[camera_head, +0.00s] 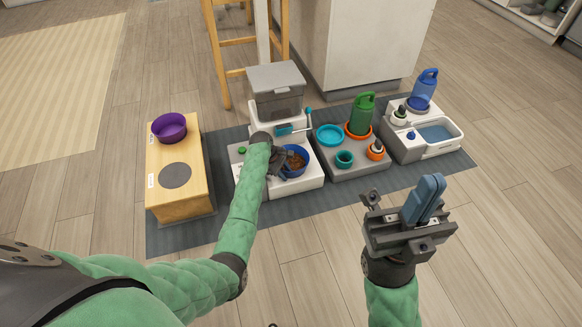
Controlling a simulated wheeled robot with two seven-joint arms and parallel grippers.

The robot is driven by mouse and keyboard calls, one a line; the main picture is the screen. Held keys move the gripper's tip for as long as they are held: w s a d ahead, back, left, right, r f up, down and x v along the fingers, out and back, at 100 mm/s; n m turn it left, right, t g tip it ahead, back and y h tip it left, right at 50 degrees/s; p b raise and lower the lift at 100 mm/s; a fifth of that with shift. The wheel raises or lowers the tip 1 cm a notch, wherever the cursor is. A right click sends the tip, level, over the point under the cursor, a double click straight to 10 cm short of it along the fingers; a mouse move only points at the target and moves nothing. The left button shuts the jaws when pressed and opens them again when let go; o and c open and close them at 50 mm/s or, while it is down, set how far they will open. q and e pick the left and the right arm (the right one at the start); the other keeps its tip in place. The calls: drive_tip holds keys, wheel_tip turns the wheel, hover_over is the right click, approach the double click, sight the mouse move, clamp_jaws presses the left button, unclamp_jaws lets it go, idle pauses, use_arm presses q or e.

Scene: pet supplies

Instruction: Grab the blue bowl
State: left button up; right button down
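The blue bowl (300,171) holds brown kibble. It sits on the white base of the grey-lidded food dispenser (276,92), near the middle of the view. My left gripper (281,160) is at the bowl's left rim, partly over it. My own wrist and forearm cover much of this gripper, so I cannot see whether its fingers are apart, or whether they touch the rim. My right gripper (426,199) is raised at the right, well away from the bowl. Its two blue fingers are together, with nothing seen between them.
A wooden stand (190,199) with a purple bowl (169,127) is at the left. A grey tray (352,167) with teal dishes and a green bottle (361,113) is right of the dispenser. A white basin unit (441,150) with a blue bottle (423,88) is further right. All stand on a dark mat (292,217).

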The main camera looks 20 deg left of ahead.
use_arm(q)
clamp_jaws()
drive_tip(key=shift+r, duration=0.1)
